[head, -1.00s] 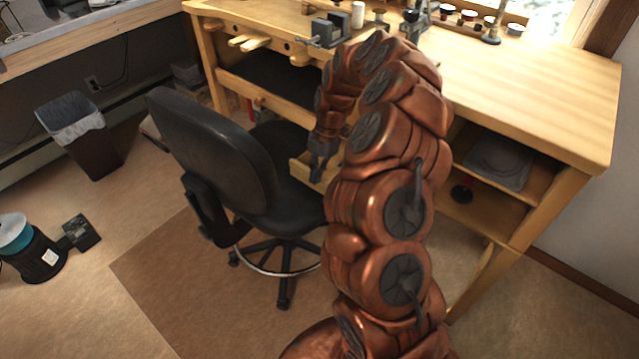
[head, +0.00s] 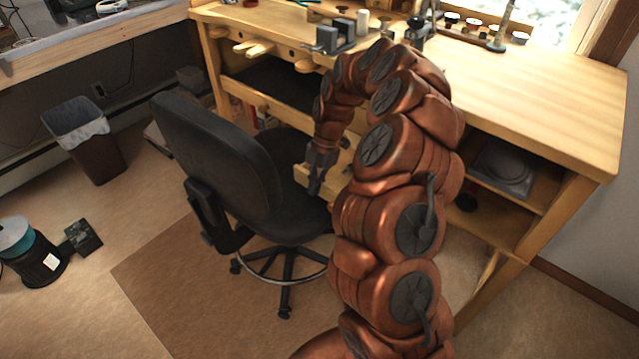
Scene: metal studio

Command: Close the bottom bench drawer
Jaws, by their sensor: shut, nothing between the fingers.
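The wooden workbench (head: 560,105) stands along the back and right. A pale wooden drawer (head: 338,182) juts out low under the bench, behind my gripper and just right of the chair; it looks like the bottom drawer, pulled out. My arm hides most of it. My gripper (head: 315,186) is shut and empty, pointing down in front of the drawer's left part. Whether it touches the wood cannot be told.
A black swivel chair (head: 212,150) stands close left of my gripper. Open shelves (head: 500,210) show at the bench's right end. A bin (head: 85,140) and a spool (head: 28,250) stand at the left. The floor in front of the chair is clear.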

